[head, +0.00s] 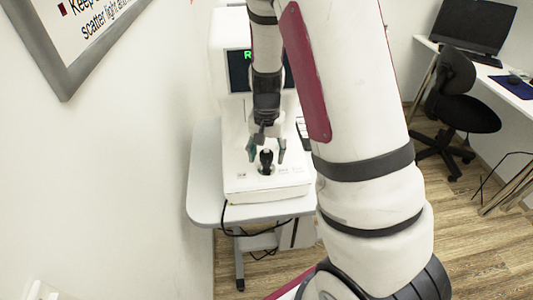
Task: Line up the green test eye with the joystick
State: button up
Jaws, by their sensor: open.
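The joystick (266,160) is a small black stick standing on the white base (248,186) of an eye test machine. My gripper (266,153) points down over it. Its two fingers are apart, one on each side of the stick; I cannot tell whether they touch it. The machine's dark screen (238,72) is behind my arm. A green letter (247,56) shows on the screen, but my arm hides much of the rest. I cannot make out the green test eye.
The machine stands on a light table (205,180) close to the left wall. A framed sign (75,40) hangs there. At the right are a black chair (460,105) and a white desk (495,78) with a monitor (475,25). Wooden floor lies between.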

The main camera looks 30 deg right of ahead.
notch_tip(320, 180, up, 12)
jog(key=f, duration=0.1)
jog(key=s+a+r+n+t, duration=0.2)
jog(key=s+a+r+n, duration=0.2)
jog(key=s+r, duration=0.3)
jog(key=s+a+r+n+t, duration=0.3)
jog(key=s+a+r+n, duration=0.2)
jog(key=s, duration=0.8)
notch_tip(320, 180, up, 3)
jog(key=shift+a, duration=0.35)
jog(key=shift+s, duration=0.1)
dwell(1.5)
